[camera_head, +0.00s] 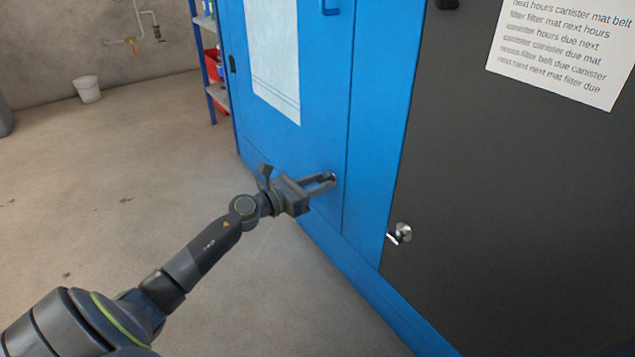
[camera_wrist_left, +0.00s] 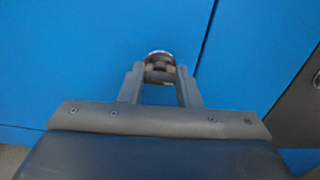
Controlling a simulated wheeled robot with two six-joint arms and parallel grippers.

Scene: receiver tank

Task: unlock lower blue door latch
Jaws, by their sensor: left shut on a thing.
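The blue door (camera_head: 317,100) stands upright in the head view, with its vertical edge just right of my left gripper. The lower blue door latch (camera_head: 332,177) is a small round metal piece low on this door, mostly hidden by the fingers. My left gripper (camera_head: 325,183) reaches it from the left and is shut on it. In the left wrist view the latch (camera_wrist_left: 159,58) sits between the fingertips of my left gripper (camera_wrist_left: 160,75), with its round rim showing beyond them. The latch's exact turn cannot be told. My right gripper is not in view.
A dark panel (camera_head: 480,180) with its own silver latch (camera_head: 402,233) is to the right. A paper sheet (camera_head: 272,60) hangs on the blue door. A blue shelf rack (camera_head: 210,60) and a white bucket (camera_head: 88,90) stand behind. The floor at left is clear.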

